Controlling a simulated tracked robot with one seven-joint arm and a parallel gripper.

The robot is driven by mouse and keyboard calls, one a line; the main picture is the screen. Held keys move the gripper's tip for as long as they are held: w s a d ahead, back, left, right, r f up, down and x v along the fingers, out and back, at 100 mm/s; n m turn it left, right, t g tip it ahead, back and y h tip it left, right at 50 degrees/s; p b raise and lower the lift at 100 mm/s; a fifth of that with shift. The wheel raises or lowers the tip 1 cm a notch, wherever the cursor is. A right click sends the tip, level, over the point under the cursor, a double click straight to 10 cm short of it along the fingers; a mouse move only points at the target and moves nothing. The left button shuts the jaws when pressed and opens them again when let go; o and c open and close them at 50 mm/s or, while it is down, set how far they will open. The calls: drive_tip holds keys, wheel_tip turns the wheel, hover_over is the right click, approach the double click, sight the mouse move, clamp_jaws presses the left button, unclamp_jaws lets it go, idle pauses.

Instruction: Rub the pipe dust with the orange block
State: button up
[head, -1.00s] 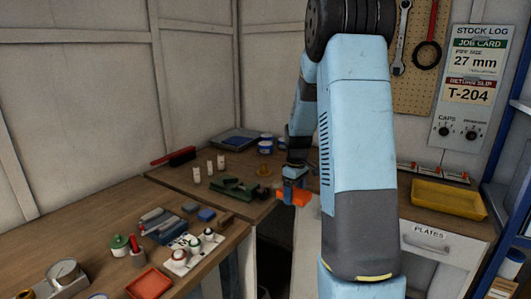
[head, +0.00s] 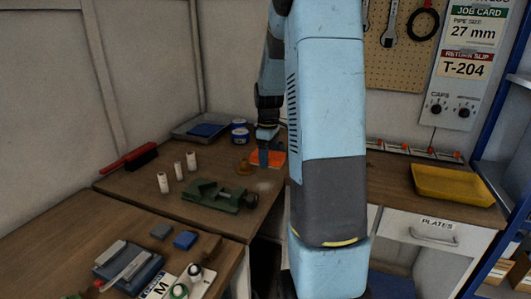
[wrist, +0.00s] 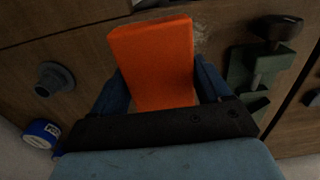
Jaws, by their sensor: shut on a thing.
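My gripper (head: 264,146) is shut on the orange block (head: 274,160), over the back bench and partly behind my arm in the head view. In the wrist view the orange block (wrist: 153,62) sticks out between the two blue fingers of my gripper (wrist: 160,88). A faint pale dusty patch (head: 264,186) lies on the wood in front of the block. A pale patch (wrist: 200,34) also shows beside the block in the wrist view. I cannot tell whether the block touches the bench.
A green vise (head: 222,196) stands close by on the front left side. White cylinders (head: 177,172), a red brush (head: 128,160) and blue-white tins (head: 240,133) stand around. A yellow tray (head: 452,186) is on the right bench.

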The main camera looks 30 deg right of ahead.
hover_over(268, 180)
drive_tip(key=shift+w+f, duration=0.15)
drive_tip(key=shift+f, duration=2.55)
drive_tip(key=shift+f, duration=0.95)
